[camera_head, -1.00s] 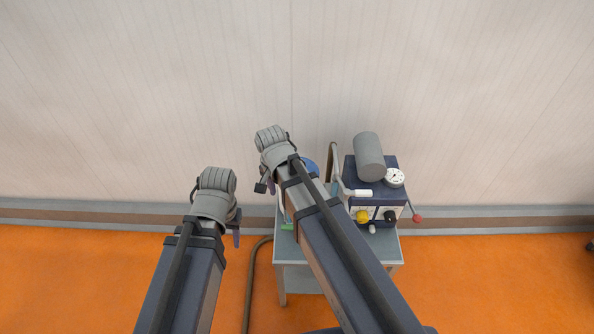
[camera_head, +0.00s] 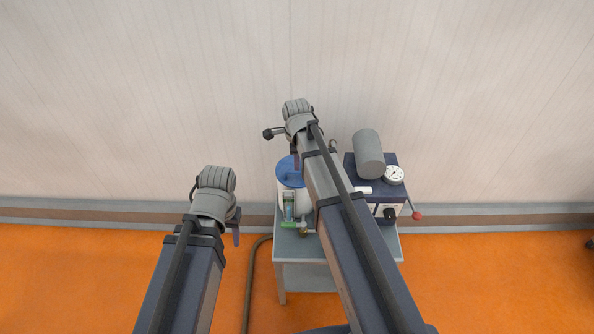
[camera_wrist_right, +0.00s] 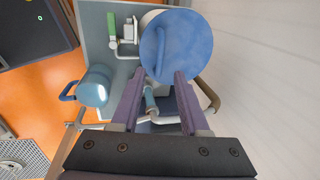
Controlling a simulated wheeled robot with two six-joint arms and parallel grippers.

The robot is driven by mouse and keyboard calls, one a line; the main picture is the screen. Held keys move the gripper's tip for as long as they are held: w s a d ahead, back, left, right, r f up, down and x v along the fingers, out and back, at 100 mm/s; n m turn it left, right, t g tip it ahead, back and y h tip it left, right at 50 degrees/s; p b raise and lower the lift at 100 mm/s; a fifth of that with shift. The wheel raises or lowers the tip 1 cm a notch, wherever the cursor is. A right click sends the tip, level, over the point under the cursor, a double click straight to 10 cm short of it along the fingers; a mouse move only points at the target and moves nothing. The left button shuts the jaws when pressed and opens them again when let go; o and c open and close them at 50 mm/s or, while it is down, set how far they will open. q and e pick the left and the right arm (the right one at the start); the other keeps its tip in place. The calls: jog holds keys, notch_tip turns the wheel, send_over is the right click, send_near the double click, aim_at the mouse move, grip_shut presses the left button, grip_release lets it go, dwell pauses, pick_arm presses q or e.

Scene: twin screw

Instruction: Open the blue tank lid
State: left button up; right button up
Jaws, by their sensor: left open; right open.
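The white tank (camera_head: 285,210) stands on the left of the small grey table, with its round blue lid (camera_head: 287,172) on top. The lid fills the upper middle of the right wrist view (camera_wrist_right: 190,45), with a raised blue ridge across it. My right gripper (camera_wrist_right: 159,78) is open, its two purple fingers apart at the lid's near edge; whether they touch it I cannot tell. In the head view my right arm hides part of the tank and lid. My left gripper (camera_head: 236,236) is open and low, left of the table, mostly hidden by its wrist.
A dark blue machine with a grey cylinder (camera_head: 368,154), white gauge (camera_head: 393,175) and red-knobbed lever (camera_head: 416,216) stands right of the tank. A green-handled valve (camera_head: 291,225) is at the tank's front. The wall is close behind; a hose hangs left of the grey table (camera_head: 304,278).

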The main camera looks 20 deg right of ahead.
jog(key=f+b, duration=0.2)
jog(key=w+f+b, duration=0.1)
jog(key=f+b, duration=0.3)
jog(key=f, duration=0.1)
jog(key=shift+w+d, duration=0.15)
jog(key=shift+d, duration=0.05)
jog(key=shift+r, duration=0.1)
jog(key=shift+c, duration=0.2)
grip_shut()
dwell(0.9)
